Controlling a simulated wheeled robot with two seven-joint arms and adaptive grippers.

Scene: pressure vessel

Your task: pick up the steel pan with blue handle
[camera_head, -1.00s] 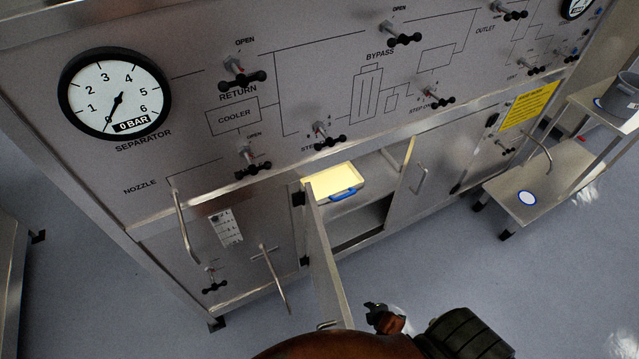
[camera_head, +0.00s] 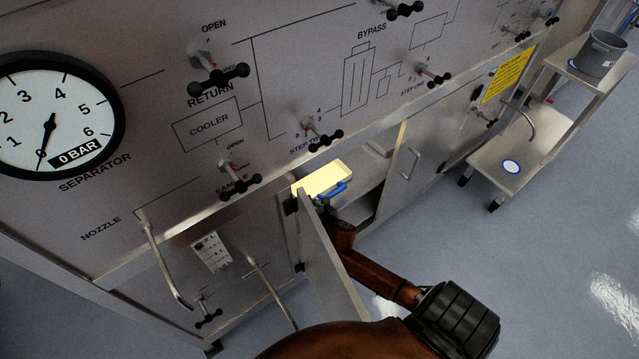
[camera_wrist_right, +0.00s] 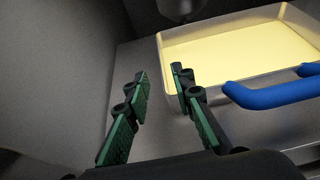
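The steel pan (camera_head: 318,179) sits inside the open cabinet, its inside lit yellow. Its blue handle (camera_head: 332,190) faces out of the opening. In the right wrist view the pan (camera_wrist_right: 235,45) fills the upper right, with the blue handle (camera_wrist_right: 268,95) at the right. My right gripper (camera_wrist_right: 160,85) is open and empty, its green-padded fingers pointing at the pan's near left corner, left of the handle. In the head view the right gripper (camera_head: 322,203) is at the cabinet opening by the handle, partly hidden by its own arm and the door. My left gripper is not in view.
The open cabinet door (camera_head: 325,260) stands just left of my right arm. The cabinet's left wall (camera_wrist_right: 60,70) is close beside the fingers. A wheeled cart (camera_head: 510,155) with a grey pot (camera_head: 601,55) stands at the right. The floor before it is clear.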

